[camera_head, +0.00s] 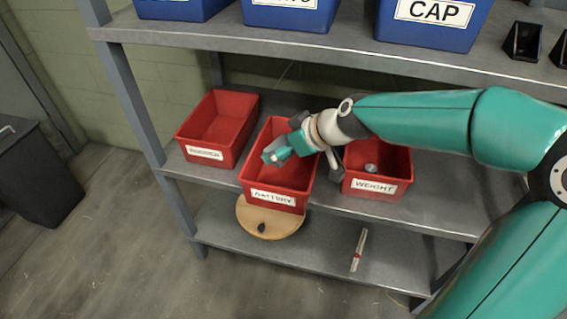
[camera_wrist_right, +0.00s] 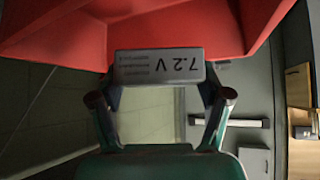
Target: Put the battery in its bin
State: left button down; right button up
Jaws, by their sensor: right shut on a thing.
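The red battery bin (camera_head: 278,197) with a "BATTERY" label stands on the middle shelf between two other red bins. My right gripper (camera_head: 275,157) reaches over it from the right. In the right wrist view my right gripper (camera_wrist_right: 160,100) is shut on the grey battery (camera_wrist_right: 158,66), whose printed side reads "7.2 V" upside down. Red bin walls (camera_wrist_right: 205,25) fill the top of that view behind the battery. In the head view the battery is hard to make out at the fingertips. I cannot tell whether it touches the bin. My left gripper is not in view.
A red bin (camera_head: 205,153) stands to the left, and a red "WEIGHT" bin (camera_head: 375,187) holding a small grey thing stands to the right. Blue bins (camera_head: 432,22) sit on the upper shelf (camera_head: 330,47). A round wooden board (camera_head: 268,226) lies on the lower shelf.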

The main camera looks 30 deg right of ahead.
jog(key=shift+s+f+b, duration=0.15)
jog(key=shift+f+b, duration=1.4)
jog(key=shift+f, duration=1.65)
